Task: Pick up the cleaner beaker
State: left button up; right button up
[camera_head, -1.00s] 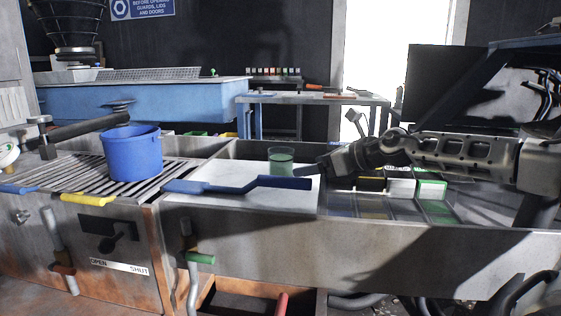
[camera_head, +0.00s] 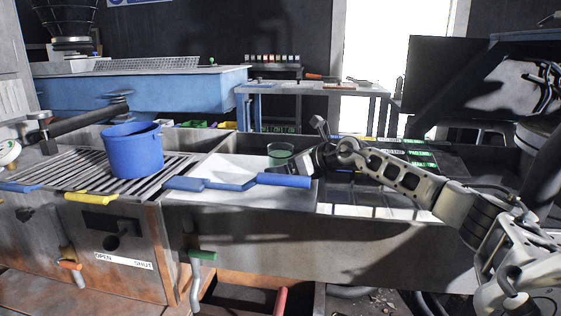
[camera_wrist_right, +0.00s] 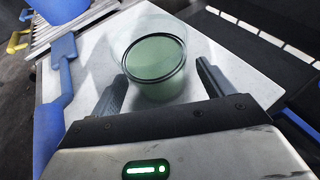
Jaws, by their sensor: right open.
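A clear beaker with green liquid (camera_head: 280,151) stands upright on a white board (camera_head: 226,168) in the middle of the bench. In the right wrist view the beaker (camera_wrist_right: 156,67) stands just ahead of my right gripper (camera_wrist_right: 161,78). Its two fingers are apart, one on each side of the beaker's near part, with nothing clamped. Whether a finger touches the glass cannot be told. In the head view my right gripper (camera_head: 303,163) reaches in from the right, close beside the beaker. My left gripper is not in view.
A blue paddle-like tool (camera_head: 235,184) lies along the board's front edge. A blue bucket (camera_head: 133,152) stands on the slatted grate to the left. Dark compartments with light-coloured strips lie right of the board. The bench's front wall (camera_head: 250,235) runs below.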

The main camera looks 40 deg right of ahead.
jog(key=shift+w, duration=0.1)
jog(key=c, duration=1.1)
jog(key=shift+c, duration=0.2)
